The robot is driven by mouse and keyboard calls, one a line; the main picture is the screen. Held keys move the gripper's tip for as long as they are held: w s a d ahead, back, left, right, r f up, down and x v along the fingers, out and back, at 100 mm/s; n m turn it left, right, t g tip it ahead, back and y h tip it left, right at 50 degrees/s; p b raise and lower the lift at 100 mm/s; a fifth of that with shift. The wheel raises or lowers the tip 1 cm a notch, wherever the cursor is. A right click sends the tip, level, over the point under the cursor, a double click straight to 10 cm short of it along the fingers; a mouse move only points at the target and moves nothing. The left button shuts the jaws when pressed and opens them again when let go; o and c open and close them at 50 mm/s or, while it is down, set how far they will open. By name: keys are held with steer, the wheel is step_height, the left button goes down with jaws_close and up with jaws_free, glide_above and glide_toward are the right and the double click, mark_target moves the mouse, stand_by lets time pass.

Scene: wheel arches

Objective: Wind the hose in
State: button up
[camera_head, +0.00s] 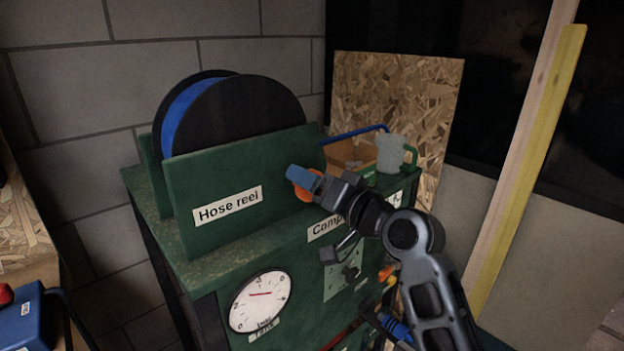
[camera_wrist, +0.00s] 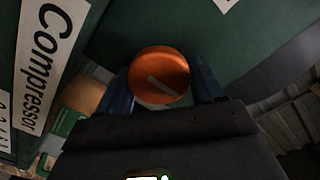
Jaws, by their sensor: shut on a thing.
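The hose reel (camera_head: 250,115) has black flanges with blue hose (camera_head: 183,112) wound between them. It sits upright in a green stand (camera_head: 265,180) labelled "Hose reel". A round orange knob (camera_head: 304,192) is at the right end of the stand's front panel. It also shows in the wrist view (camera_wrist: 160,72), with a pale slanted bar mark on its face. My gripper (camera_head: 303,180) is at the knob, its blue fingers on either side of it and shut on it. Part of the knob is hidden by the gripper in the head view.
Below is a green cabinet with a white dial gauge (camera_head: 262,301) and a "Compressor" label (camera_wrist: 48,60). A grey jug (camera_head: 391,153) and a brown box (camera_head: 350,155) stand behind my gripper. A blue box with a red button (camera_head: 6,294) is at left.

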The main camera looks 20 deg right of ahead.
stand_by(0.4)
steer(key=o, duration=1)
steer(key=shift+c, duration=0.2)
steer(key=b+v, duration=0.1)
steer(key=v, duration=0.7)
